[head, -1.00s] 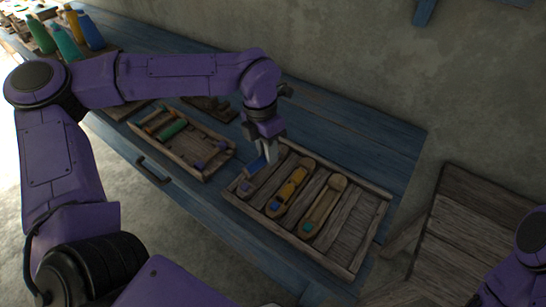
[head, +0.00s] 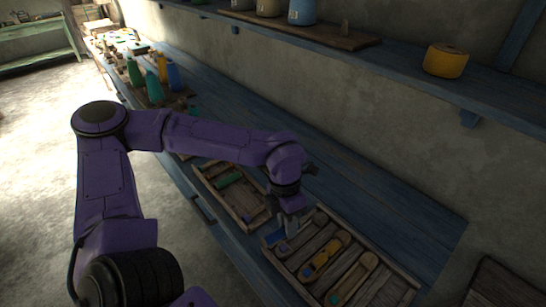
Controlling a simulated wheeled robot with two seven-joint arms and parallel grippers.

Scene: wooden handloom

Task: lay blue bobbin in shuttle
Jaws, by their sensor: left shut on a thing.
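My left gripper (head: 284,230) is over the left end of a wooden tray (head: 391,261) and points down. It is shut on the blue bobbin (head: 273,238), which shows just beside the fingers. Below and beside it is the left shuttle (head: 318,217), a wooden boat shape with a small blue-purple mark at its near end, partly hidden by the gripper. Whether the bobbin touches this shuttle I cannot tell. The middle shuttle (head: 337,243) holds a yellow bobbin (head: 321,260). The right shuttle (head: 367,261) has a green mark and looks empty. My right gripper is out of view.
A second wooden tray (head: 208,181) to the left holds a green bobbin (head: 230,179) and other small pieces. Green and blue bottle-like cones (head: 154,88) stand farther back on the blue bench (head: 400,205). A wall shelf (head: 400,62) carries a yellow spool (head: 446,61).

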